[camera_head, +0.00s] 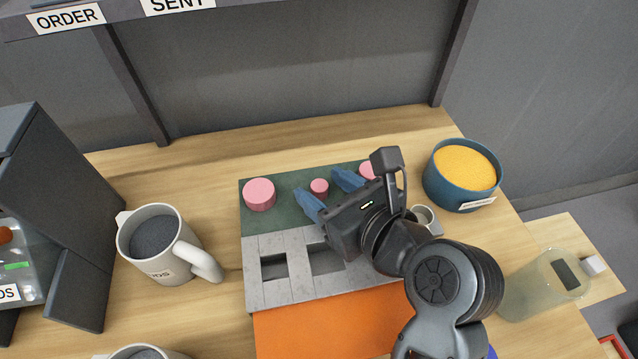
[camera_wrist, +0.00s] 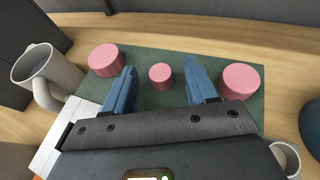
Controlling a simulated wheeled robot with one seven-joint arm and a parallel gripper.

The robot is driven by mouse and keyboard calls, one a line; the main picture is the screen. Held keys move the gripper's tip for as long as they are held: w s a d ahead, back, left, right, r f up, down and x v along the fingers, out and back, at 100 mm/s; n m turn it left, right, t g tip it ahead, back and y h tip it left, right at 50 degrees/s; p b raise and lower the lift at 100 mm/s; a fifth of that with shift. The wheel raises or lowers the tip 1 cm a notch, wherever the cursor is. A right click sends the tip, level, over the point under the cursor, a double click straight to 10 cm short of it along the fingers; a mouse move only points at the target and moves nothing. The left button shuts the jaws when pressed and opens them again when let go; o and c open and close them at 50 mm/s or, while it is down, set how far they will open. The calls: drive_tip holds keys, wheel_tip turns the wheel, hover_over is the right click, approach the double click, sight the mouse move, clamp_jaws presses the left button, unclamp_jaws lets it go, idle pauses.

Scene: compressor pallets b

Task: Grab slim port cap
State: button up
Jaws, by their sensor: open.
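Three pink round caps stand in a row on a dark green mat area (camera_head: 285,212). The slim cap (camera_head: 319,186) is the smallest and is in the middle; it also shows in the wrist view (camera_wrist: 161,76). A wide cap (camera_head: 259,194) is to its left. Another wide cap (camera_head: 368,170) is to its right, partly hidden by my gripper. My gripper (camera_head: 317,181) is open, with one blue finger on each side of the slim cap. No contact shows; how low the fingertips are is hard to tell.
A grey block with square openings (camera_head: 290,291) and an orange area (camera_head: 325,328) lie nearer. A mug of dark grains (camera_head: 153,245) stands left. The wood behind the mat is clear.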

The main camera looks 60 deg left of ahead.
drive_tip(key=shift+a+f, duration=0.1)
drive_tip(key=shift+a, duration=0.15)
drive_tip(key=shift+c, duration=0.4)
clamp_jaws()
